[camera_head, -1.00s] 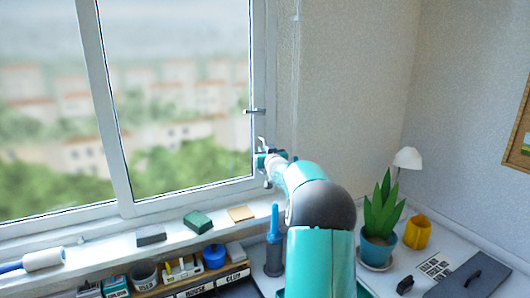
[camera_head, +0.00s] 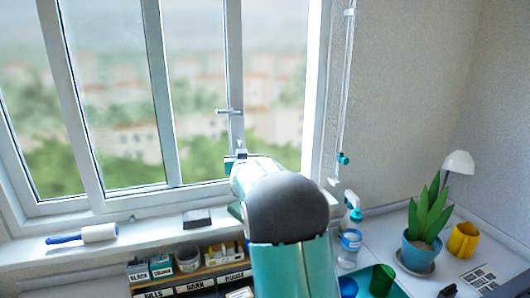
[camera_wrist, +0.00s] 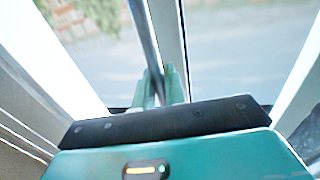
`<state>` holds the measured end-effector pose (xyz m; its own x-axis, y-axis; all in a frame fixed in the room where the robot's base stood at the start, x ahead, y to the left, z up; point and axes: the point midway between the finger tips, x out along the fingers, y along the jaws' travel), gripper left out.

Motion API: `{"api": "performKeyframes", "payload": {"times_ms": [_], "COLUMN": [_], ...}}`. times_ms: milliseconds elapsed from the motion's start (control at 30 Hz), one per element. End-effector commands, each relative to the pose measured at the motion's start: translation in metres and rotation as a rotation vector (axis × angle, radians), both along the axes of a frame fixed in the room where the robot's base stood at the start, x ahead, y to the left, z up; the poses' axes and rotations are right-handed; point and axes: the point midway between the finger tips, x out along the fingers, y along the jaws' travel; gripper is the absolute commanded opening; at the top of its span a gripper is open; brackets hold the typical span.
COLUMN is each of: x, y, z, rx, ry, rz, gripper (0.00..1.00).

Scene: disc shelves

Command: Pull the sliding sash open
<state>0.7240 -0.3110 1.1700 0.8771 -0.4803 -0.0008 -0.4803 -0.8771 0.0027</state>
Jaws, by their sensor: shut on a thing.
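The sliding sash (camera_head: 234,60) is a white-framed glass pane, partly open. A gap shows between its right stile and the window frame (camera_head: 318,75) in the head view. A small grey lever (camera_head: 229,111) sticks out from the stile. My gripper (camera_head: 240,157) is at the stile below this lever, largely hidden by my arm. In the wrist view my teal fingers (camera_wrist: 161,86) are closed around a thin grey bar, the sash handle (camera_wrist: 145,40), beside the white stile (camera_wrist: 168,35).
The sill holds a lint roller (camera_head: 98,233) and a dark block (camera_head: 197,218). Below are a box organizer (camera_head: 190,283), a spray bottle (camera_head: 351,238) and a green cup (camera_head: 381,280). A potted plant (camera_head: 428,215), yellow mug (camera_head: 464,241) and lamp (camera_head: 458,163) stand right. A blind cord (camera_head: 346,90) hangs right of the window.

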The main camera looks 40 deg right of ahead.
Motion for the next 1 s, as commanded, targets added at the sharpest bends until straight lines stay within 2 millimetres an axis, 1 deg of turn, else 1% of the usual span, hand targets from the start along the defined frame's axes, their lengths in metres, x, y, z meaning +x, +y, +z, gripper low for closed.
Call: {"api": "performKeyframes", "payload": {"times_ms": [33, 100, 200, 300, 500, 767, 800, 867, 900, 1000], "x": [0.004, 0.008, 0.012, 0.015, 0.017, 0.017, 0.017, 0.017, 0.017, 0.018], "y": [0.014, 0.025, 0.039, 0.047, 0.054, 0.054, 0.054, 0.054, 0.055, 0.055], "z": [0.000, 0.000, 0.000, 0.000, 0.001, 0.001, 0.001, 0.001, 0.001, 0.001], "rx": [0.000, 0.000, 0.000, 0.000, 0.000, 0.000, 0.000, -0.001, -0.001, -0.001], "ry": [0.001, 0.001, 0.000, 0.000, -0.001, -0.002, -0.002, -0.002, -0.002, -0.002], "rz": [0.005, 0.002, 0.001, -0.002, -0.003, -0.003, -0.003, -0.003, -0.003, -0.003], "gripper": [0.00, 0.00, 0.00, 0.00, 0.00, 0.00, 0.14, 0.26, 0.29, 0.29]}}
